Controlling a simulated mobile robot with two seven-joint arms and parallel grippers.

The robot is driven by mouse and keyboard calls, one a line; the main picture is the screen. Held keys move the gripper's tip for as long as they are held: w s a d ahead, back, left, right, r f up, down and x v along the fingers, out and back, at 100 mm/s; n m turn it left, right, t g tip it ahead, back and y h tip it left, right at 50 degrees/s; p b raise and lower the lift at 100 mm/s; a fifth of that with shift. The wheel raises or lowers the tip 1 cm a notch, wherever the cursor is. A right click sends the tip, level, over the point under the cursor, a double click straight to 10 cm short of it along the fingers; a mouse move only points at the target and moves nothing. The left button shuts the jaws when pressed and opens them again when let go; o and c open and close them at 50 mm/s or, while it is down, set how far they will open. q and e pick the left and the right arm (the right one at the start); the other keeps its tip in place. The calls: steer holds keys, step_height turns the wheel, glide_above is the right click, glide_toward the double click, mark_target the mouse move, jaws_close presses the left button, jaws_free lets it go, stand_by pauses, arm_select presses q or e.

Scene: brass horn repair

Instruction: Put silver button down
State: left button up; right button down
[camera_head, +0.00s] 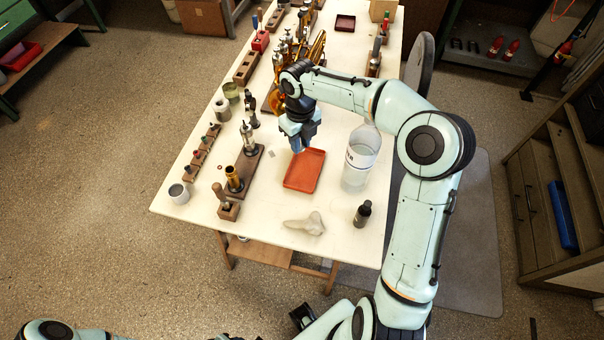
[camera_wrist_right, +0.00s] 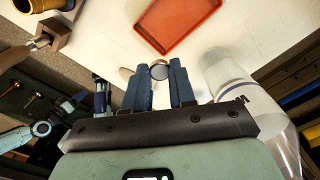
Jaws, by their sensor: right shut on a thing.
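My right gripper (camera_head: 299,147) is above the table by the far end of the red-orange tray (camera_head: 303,172). In the right wrist view, its two blue-grey fingers (camera_wrist_right: 158,76) are shut on a small round silver button (camera_wrist_right: 159,71) held at their tips. The tray (camera_wrist_right: 178,20) lies beyond the fingertips in that view, and I see no button in its visible part. In the head view the button is hidden by the gripper. My left gripper is not clearly in view; only parts of my left arm show at the bottom left.
A clear bottle (camera_head: 361,157) stands just right of the tray. A small dark bottle (camera_head: 362,214) and a pale cloth-like lump (camera_head: 305,224) are near the front edge. Brass parts on a wooden block (camera_head: 245,172) stand left. Bare table surrounds the tray's near side.

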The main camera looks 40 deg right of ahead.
steer(key=b, duration=0.2)
glide_above(301, 181)
step_height(301, 181, down, 12)
steer(key=shift+f+b, duration=0.35)
steer(key=shift+f, duration=2)
arm_select(q)
steer(key=f, duration=0.1)
steer(key=s+f, duration=0.1)
steer(key=f, duration=0.1)
steer(key=shift+s+f, duration=0.35)
steer(key=shift+s, duration=0.05)
arm_select(e)
steer(key=c, duration=1.4)
jaws_free()
steer(key=shift+f, duration=0.1)
steer(key=shift+o, duration=0.9)
